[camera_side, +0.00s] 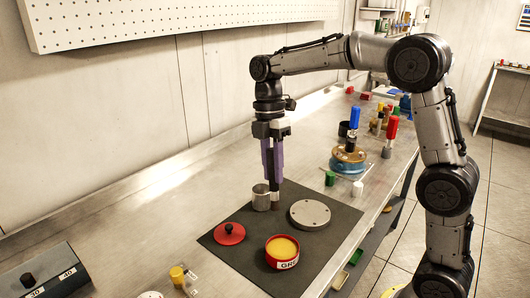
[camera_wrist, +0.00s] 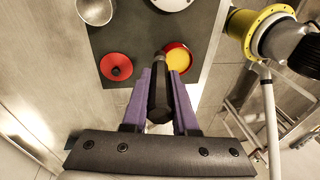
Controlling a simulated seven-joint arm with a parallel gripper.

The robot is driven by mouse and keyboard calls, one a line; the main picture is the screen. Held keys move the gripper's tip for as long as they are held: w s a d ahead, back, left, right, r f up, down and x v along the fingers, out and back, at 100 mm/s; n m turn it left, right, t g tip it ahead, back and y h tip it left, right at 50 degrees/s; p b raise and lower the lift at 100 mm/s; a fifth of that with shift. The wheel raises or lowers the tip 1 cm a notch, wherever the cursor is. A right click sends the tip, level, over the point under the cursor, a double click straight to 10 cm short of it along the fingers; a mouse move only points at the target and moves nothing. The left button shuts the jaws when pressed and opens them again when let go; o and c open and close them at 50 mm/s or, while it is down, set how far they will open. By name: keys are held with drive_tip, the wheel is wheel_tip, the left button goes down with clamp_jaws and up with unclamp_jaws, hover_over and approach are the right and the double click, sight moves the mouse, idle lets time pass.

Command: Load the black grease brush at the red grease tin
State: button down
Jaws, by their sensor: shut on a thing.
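The black grease brush (camera_side: 274,186) is held upright, pointing down, between the purple fingers of my gripper (camera_side: 273,178), which is shut on it. In the wrist view the brush (camera_wrist: 158,95) lies between both fingers (camera_wrist: 162,78). The red grease tin (camera_side: 282,260) stands open on the dark mat, with yellow grease inside; it also shows in the wrist view (camera_wrist: 189,66), partly covered by the brush. In the side view the brush is behind and above the tin, apart from it. I cannot make out the bristles.
A metal cup (camera_side: 260,198) stands close by the brush in the side view. A red lid (camera_side: 229,235) and a grey disc (camera_side: 310,214) lie on the dark mat (camera_side: 330,240). A blue and brass part (camera_side: 347,160) and colored-handled tools stand at the right.

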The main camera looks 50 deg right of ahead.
drive_tip(key=s+a+g, duration=0.1)
drive_tip(key=s+a, duration=0.3)
drive_tip(key=s, duration=0.1)
drive_tip(key=shift+n+y, duration=0.3)
drive_tip(key=shift+w+f, duration=0.2)
drive_tip(key=shift+f, duration=2.45)
drive_tip(key=shift+f, duration=0.55)
drive_tip(key=shift+r, duration=0.1)
wheel_tip(320, 180, up, 7)
idle(0.3)
drive_tip(key=shift+w, duration=0.1)
idle(0.3)
